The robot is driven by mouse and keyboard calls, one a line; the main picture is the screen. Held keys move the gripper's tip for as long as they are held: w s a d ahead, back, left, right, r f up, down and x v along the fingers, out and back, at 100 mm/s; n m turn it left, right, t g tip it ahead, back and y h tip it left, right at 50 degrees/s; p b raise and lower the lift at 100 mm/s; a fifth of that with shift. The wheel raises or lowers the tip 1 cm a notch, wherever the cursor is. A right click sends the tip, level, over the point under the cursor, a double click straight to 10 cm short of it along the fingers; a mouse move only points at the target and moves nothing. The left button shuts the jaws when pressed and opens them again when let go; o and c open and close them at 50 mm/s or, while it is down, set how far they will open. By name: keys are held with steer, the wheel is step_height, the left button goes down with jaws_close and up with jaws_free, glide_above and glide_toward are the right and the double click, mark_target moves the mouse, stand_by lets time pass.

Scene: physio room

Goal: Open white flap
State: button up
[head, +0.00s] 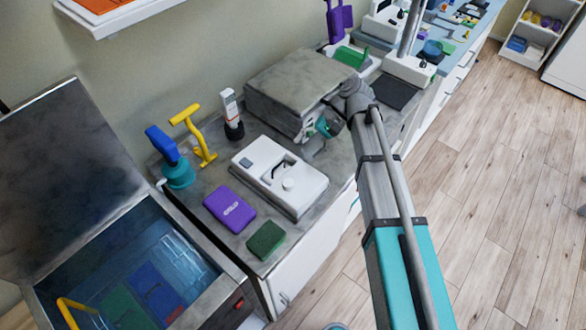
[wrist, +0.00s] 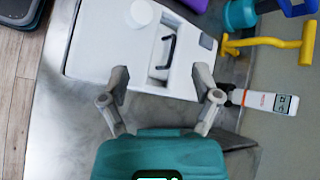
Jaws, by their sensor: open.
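A white box-like unit (head: 262,195) lies on the grey counter. In its top is a small white flap (wrist: 163,66) with a dark bar handle, at a recess; the flap appears down, though I cannot tell exactly. The unit also shows in the wrist view (wrist: 95,45), ahead of the fingers. My gripper (wrist: 160,78) is open and empty, its two fingers spread on either side of the flap's near end in the picture. In the head view my gripper (head: 312,146) hangs just behind and right of the unit, beside a grey box. Contact with the unit is not visible.
Around the unit on the counter (head: 225,178) are a purple box (head: 230,209), a green pad (head: 266,240), a yellow tool (head: 193,133), a white handheld device (head: 231,112) and a grey stone-like box (head: 299,85). An open water tank (head: 215,302) stands at the left.

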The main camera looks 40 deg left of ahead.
steer(key=s+r+m+t+h+p, duration=0.1)
steer(key=s+r+m+t+p, duration=0.1)
steer(key=s+r+t+p, duration=0.25)
step_height(320, 180, up, 3)
steer(key=m+t+h+p, duration=0.1)
steer(key=m+t+p, duration=0.1)
steer(key=t+p, duration=0.5)
glide_above(289, 182)
steer(key=p, duration=0.2)
steer(key=g, duration=0.2)
steer(key=shift+w+d, duration=0.1)
steer(key=shift+d, duration=0.05)
steer(key=shift+f+b, duration=0.15)
steer(key=shift+b, duration=0.3)
steer(key=f+b, duration=1.3)
steer(key=shift+a+f, duration=0.25)
steer(key=shift+c, duration=0.2)
jaws_close()
